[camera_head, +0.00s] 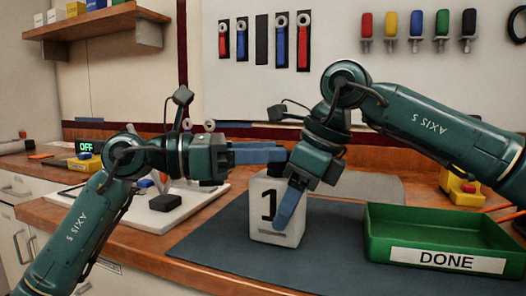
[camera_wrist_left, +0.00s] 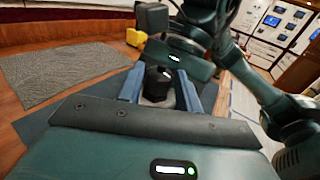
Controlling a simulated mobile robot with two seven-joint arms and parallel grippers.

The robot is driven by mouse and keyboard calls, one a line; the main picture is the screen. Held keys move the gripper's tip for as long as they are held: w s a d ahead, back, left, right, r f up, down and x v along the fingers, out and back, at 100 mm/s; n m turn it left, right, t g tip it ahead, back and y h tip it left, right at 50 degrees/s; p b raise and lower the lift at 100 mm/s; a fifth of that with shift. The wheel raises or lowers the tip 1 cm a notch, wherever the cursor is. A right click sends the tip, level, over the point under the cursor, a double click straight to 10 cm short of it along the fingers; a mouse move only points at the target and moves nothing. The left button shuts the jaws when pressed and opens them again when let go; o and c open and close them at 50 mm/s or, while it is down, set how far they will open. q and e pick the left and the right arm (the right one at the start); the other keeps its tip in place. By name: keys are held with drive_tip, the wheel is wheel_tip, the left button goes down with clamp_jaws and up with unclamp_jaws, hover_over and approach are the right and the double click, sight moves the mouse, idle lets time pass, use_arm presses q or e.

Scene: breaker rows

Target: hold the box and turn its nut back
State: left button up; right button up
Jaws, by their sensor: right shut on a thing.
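The white box (camera_head: 262,222) with a black "1" stands upright on the dark mat. My right gripper (camera_head: 290,208) comes down over it and is shut on it; one blue finger crosses its front face. My left gripper (camera_head: 280,153) is level, its blue fingers reaching right at the top of the box. In the left wrist view the black nut (camera_wrist_left: 157,84) sits between two blue fingers, with small gaps at its sides, so my left gripper (camera_wrist_left: 160,85) looks open around it. In the head view the nut is mostly hidden by the fingers.
A green tray (camera_head: 447,261) labelled DONE stands right of the box and looks empty. A white tray (camera_head: 150,219) with a dark block (camera_head: 165,203) lies to the left. The dark mat (camera_head: 215,244) is bare in front of the box. Tools hang on the back wall.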

use_arm(q)
drive_tip(key=o, duration=0.4)
idle(0.3)
drive_tip(key=shift+w+m+g, duration=0.2)
drive_tip(key=shift+m+g, duration=0.5)
drive_tip(key=shift+g, duration=0.4)
drive_tip(key=s+a, duration=0.1)
drive_tip(key=a, duration=1.1)
drive_tip(key=shift+w+a+r+n+t+h, duration=0.4)
drive_tip(key=shift+w+r+n+t+h, duration=0.75)
drive_tip(key=shift+r, duration=3.15)
drive_tip(key=shift+w+a+r+n+t+h, duration=0.6)
drive_tip(key=shift+w+r+h, duration=0.85)
drive_tip(key=shift+r, duration=2.85)
drive_tip(key=shift+w+a+r+n+t+h, duration=0.2)
drive_tip(key=shift+w+r+n+t+h, duration=0.95)
drive_tip(key=shift+r, duration=3.15)
drive_tip(key=shift+w, duration=0.25)
drive_tip(key=shift+c, duration=0.4)
